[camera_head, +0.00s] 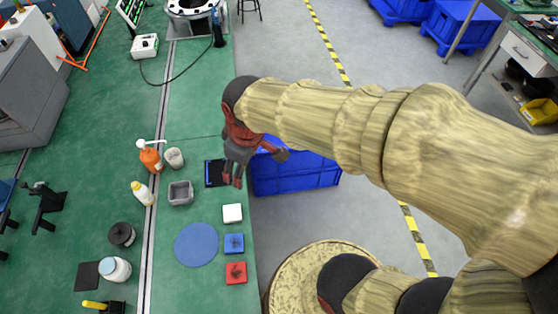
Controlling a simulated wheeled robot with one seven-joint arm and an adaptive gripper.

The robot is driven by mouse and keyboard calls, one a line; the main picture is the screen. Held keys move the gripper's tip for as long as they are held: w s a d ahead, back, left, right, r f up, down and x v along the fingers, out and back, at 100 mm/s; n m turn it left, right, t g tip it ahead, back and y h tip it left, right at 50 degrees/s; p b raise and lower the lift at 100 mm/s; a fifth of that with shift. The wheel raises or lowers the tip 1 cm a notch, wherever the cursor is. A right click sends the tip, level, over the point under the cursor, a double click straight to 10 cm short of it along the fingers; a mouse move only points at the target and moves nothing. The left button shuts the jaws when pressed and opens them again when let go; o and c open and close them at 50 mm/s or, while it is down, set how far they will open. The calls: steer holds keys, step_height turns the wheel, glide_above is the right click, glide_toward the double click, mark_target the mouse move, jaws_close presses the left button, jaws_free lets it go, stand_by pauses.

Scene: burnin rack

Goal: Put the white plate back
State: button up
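A small white square plate (232,213) lies on the green bench near its right edge, above a blue square plate (228,244) and a red square plate (229,273) in the same column. The blue and red plates each have a dark mark or part on top. My gripper (259,168) hangs near the bench edge, above and slightly right of the white plate in the picture. Its fingers are spread apart with nothing seen between them. A black square pad (210,173) lies just left of the gripper, partly hidden by it.
A blue disc (196,244), a grey tray (180,198), a white cup (174,158), an orange pump bottle (150,158) and a white-capped jar (115,270) stand on the bench. A blue crate (295,178) sits beyond the bench edge. My arm hides much of the right side.

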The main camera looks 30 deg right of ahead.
steer(key=s+d+r+m+t, duration=0.2)
steer(key=s+d+r+m, duration=0.3)
steer(key=s+r+m, duration=0.2)
steer(key=shift+s+d+r+t, duration=0.3)
steer(key=shift+s+r+t, duration=0.1)
steer(key=shift+s+r, duration=0.65)
steer(key=shift+f, duration=0.15)
steer(key=shift+f+b, duration=0.3)
steer(key=shift+b, duration=0.1)
